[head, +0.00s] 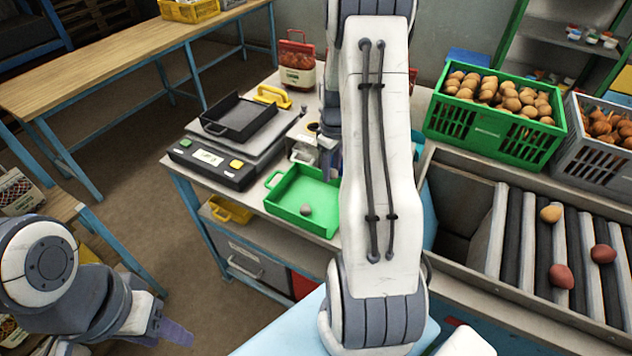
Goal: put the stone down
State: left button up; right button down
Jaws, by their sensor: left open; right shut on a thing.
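A small grey-brown stone-like lump (306,210) lies in the green tray (283,197) on the bench. My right gripper (333,166) is low over the back right part of this tray, mostly hidden behind my own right arm. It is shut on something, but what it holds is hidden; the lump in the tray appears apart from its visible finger. My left gripper (172,334) is open and empty at the lower left, away from the bench.
Left of the tray is a scale (212,165) with a black pan (238,117). On the right are a green crate of potatoes (490,145), a grey crate (582,150) and a roller conveyor (530,240) with loose potatoes.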

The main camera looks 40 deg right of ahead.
aim_at(317, 193)
jog(key=w+a+f, duration=0.2)
jog(key=a, duration=0.1)
jog(key=shift+w+f+p, duration=0.1)
jog(key=shift+w+p, duration=0.05)
jog(key=shift+p, duration=0.25)
notch_tip(317, 193, down, 4)
jog(key=shift+r+p, duration=0.15)
jog(key=shift+p, duration=0.55)
jog(key=shift+f, duration=0.25)
jog(key=shift+f, duration=0.2)
jog(key=c, duration=0.7)
grip_release()
jog(key=shift+r, duration=0.1)
